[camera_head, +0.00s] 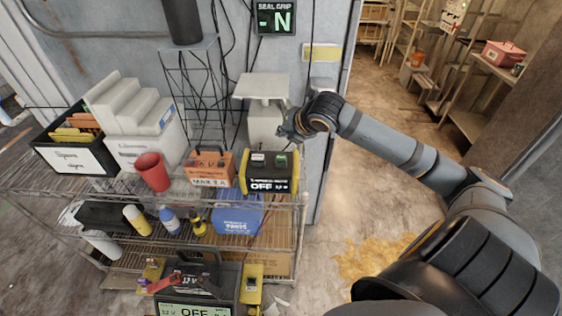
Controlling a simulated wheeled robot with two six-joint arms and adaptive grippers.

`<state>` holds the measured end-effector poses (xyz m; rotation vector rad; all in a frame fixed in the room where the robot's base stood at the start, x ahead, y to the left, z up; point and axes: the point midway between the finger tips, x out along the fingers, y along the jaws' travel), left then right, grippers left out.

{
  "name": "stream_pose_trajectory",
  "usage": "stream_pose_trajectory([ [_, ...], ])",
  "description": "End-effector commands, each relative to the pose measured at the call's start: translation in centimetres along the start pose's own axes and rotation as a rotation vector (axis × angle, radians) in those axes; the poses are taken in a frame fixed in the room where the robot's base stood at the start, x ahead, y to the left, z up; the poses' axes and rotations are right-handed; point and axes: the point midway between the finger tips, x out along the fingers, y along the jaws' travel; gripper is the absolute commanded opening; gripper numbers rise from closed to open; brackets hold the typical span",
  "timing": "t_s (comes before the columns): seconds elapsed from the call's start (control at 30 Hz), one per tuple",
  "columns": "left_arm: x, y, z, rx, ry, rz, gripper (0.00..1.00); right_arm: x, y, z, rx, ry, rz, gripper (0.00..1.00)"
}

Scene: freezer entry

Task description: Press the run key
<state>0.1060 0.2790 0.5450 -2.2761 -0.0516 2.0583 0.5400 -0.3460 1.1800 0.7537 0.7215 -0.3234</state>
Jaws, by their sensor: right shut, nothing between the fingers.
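A yellow and black device (268,172) stands at the right end of the rack's top shelf. Its front display reads "OFF", and small keys with a green patch (282,161) show on its upper face. Key labels are too small to read, so I cannot tell which one is the run key. My right gripper (286,134) is shut and empty, just above and behind the device, in front of a pale boxy unit (264,118). It looks apart from the keys. My left gripper is not in view.
An orange box (210,167), a red cup (153,172) and a white stepped block (128,106) stand left on the wire rack (60,187). Another unit reading "OFF" (188,308) sits lower. A wall display (276,18) reads "SEAL GRIP N". Open floor lies right.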

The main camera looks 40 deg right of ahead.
Motion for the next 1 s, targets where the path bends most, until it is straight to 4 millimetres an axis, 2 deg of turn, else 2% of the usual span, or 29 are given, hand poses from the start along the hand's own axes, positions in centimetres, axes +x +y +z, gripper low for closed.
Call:
stream_pose_trajectory([
  [0.03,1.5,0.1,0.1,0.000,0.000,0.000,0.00,1.0,-0.8,-0.8,0.000,0.000,0.000,0.00],
  [0.27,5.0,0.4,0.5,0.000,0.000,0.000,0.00,3.3,-2.4,-2.4,0.000,0.000,0.000,0.00],
  [0.5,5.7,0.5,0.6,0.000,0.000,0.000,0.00,4.5,-3.3,-3.3,0.001,0.000,0.000,0.00],
  [1.0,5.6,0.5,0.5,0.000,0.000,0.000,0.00,4.5,-3.2,-3.2,0.001,0.000,0.000,0.00],
])
